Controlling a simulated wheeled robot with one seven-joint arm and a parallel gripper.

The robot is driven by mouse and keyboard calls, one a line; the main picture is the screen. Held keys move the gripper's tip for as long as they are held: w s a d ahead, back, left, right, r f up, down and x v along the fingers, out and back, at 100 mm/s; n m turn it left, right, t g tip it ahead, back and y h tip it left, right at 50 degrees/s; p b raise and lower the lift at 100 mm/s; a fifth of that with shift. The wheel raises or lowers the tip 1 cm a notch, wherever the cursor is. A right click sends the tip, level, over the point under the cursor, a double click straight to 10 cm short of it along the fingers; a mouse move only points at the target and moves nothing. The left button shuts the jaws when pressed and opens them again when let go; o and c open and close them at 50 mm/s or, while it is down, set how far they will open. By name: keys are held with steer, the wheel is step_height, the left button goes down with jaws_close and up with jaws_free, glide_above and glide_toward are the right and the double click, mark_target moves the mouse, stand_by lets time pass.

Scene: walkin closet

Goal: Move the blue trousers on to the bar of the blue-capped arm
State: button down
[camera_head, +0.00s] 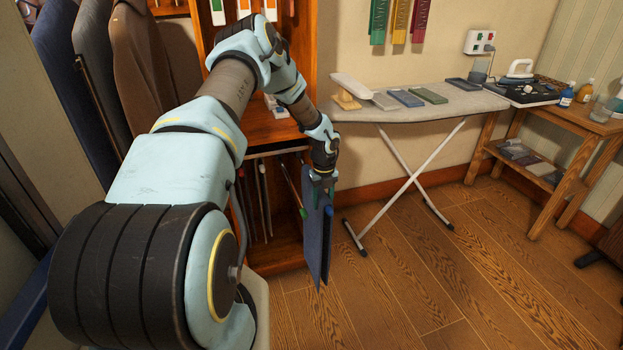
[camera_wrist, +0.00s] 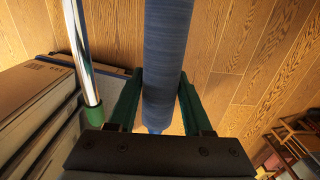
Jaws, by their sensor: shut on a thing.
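The blue trousers (camera_head: 314,240) hang folded and nearly upright below my gripper (camera_head: 323,184), in front of the open cabinet. In the wrist view the trousers (camera_wrist: 168,60) run as a rounded blue fold between the green fingers of my gripper (camera_wrist: 160,105), which is shut on them. A bright blue cap (camera_head: 328,211) shows at the near edge of the trousers, with a small bright blue patch at the fold's near end in the wrist view. Whether its bar lies inside the fold is hidden. A green-capped arm (camera_head: 303,213) is just left of the trousers; its chrome bar (camera_wrist: 79,45) is bare.
Several other bars (camera_head: 263,195) stand in the cabinet's lower bay (camera_head: 272,258), left of the trousers. An ironing board (camera_head: 440,101) with folded cloths is behind to the right. Jackets (camera_head: 145,65) hang at the left. The wooden floor (camera_head: 430,290) at right front is clear.

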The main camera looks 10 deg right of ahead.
steer(key=shift+w+a+b, duration=0.25)
steer(key=shift+w+b, duration=0.35)
steer(key=shift+w, duration=0.6)
steer(key=shift+w+a+b, duration=0.2)
steer(key=shift+w+b, duration=0.4)
steer(key=shift+w, duration=0.6)
steer(key=shift+f+b, duration=0.2)
steer(key=shift+b, duration=0.3)
steer(key=shift+c, duration=1.2)
jaws_free()
steer(key=shift+s, duration=0.1)
